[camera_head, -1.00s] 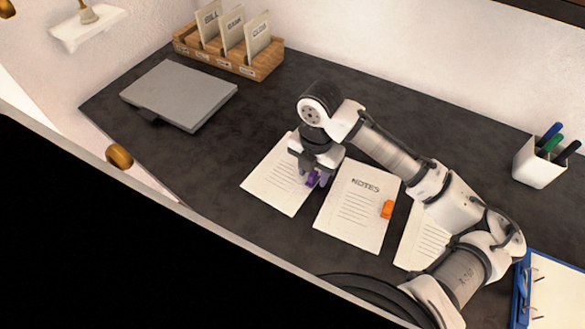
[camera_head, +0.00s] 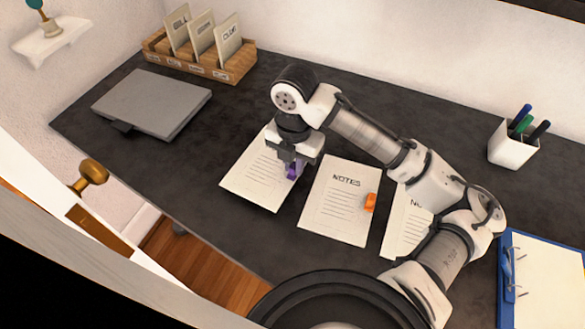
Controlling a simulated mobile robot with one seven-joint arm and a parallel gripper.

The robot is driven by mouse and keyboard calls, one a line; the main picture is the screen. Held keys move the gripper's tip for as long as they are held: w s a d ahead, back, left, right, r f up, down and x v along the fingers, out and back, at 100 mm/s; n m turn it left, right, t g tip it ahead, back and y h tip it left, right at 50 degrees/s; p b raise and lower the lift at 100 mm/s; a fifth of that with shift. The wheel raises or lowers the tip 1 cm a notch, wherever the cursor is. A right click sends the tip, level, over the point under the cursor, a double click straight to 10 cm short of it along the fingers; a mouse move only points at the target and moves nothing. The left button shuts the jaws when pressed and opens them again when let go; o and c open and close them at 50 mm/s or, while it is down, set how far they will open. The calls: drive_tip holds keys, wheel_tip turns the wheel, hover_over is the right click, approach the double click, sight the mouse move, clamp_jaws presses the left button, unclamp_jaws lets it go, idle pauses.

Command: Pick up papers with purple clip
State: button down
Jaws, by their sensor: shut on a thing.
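The papers with the purple clip (camera_head: 257,178) are the leftmost of the paper stacks on the dark desk. The purple clip (camera_head: 293,171) shows at their right edge, partly hidden by my fingers. My gripper (camera_head: 291,166) points down and is shut on the purple clip. The papers look flat on or very near the desk; I cannot tell if they are lifted.
Papers titled NOTES with an orange clip (camera_head: 370,202) lie just right, and another stack (camera_head: 402,226) lies partly under my arm. A grey laptop-like slab (camera_head: 152,102), a wooden file holder (camera_head: 227,67), a white pen cup (camera_head: 511,147) and a blue binder (camera_head: 507,270) surround them. The desk's left front is clear.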

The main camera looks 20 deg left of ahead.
wheel_tip(320, 180, up, 17)
drive_tip(key=shift+r, duration=0.15)
drive_tip(key=shift+d, duration=0.1)
idle(0.4)
